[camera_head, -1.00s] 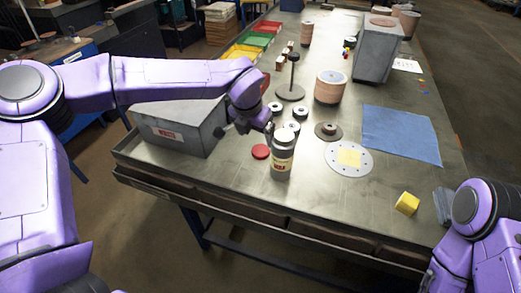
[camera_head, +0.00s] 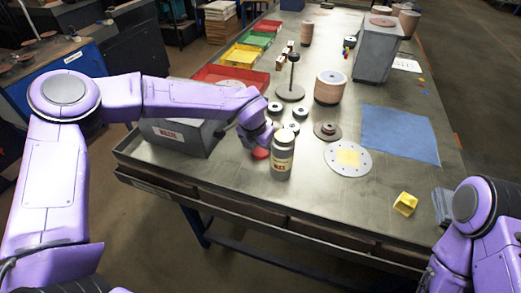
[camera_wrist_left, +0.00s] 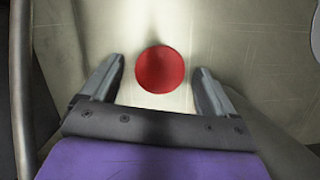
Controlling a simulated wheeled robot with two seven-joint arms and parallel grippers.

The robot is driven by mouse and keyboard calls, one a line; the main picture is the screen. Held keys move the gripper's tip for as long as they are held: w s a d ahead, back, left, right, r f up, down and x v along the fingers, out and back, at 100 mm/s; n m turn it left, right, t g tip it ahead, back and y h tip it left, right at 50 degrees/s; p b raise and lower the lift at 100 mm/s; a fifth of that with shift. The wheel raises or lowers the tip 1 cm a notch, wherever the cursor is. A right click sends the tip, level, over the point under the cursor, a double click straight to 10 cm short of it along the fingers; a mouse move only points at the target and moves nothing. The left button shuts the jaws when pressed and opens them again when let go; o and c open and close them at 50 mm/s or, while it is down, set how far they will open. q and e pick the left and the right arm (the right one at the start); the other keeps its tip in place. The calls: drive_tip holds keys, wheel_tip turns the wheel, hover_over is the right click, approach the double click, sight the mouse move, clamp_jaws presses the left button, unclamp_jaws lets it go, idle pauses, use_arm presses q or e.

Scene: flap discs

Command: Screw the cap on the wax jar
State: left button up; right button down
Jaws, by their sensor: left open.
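The wax jar (camera_head: 282,158) stands upright on the workbench near its front edge, with a pale body, a yellowish label and a grey top. The red cap (camera_head: 261,153) lies flat on the bench just left of the jar, partly hidden by my left gripper in the head view. My left gripper (camera_head: 256,146) is over the cap. In the left wrist view the red cap (camera_wrist_left: 160,70) sits between the two open fingers of the gripper (camera_wrist_left: 154,84), touching neither. My right gripper is out of view; only my right arm shows at the lower right.
A grey waste box (camera_head: 180,136) stands left of my left gripper. A spindle stand (camera_head: 291,85), several small dark rings and a flanged disc (camera_head: 327,131) lie behind the jar. A perforated white disc (camera_head: 348,159), a blue cloth (camera_head: 400,134) and a yellow piece (camera_head: 405,203) lie to the right.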

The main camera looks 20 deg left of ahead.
sight(260, 151)
use_arm(q)
drive_tip(key=c, duration=1.1)
drive_tip(key=shift+r, duration=0.1)
wheel_tip(260, 151, up, 10)
drive_tip(key=b, duration=0.1)
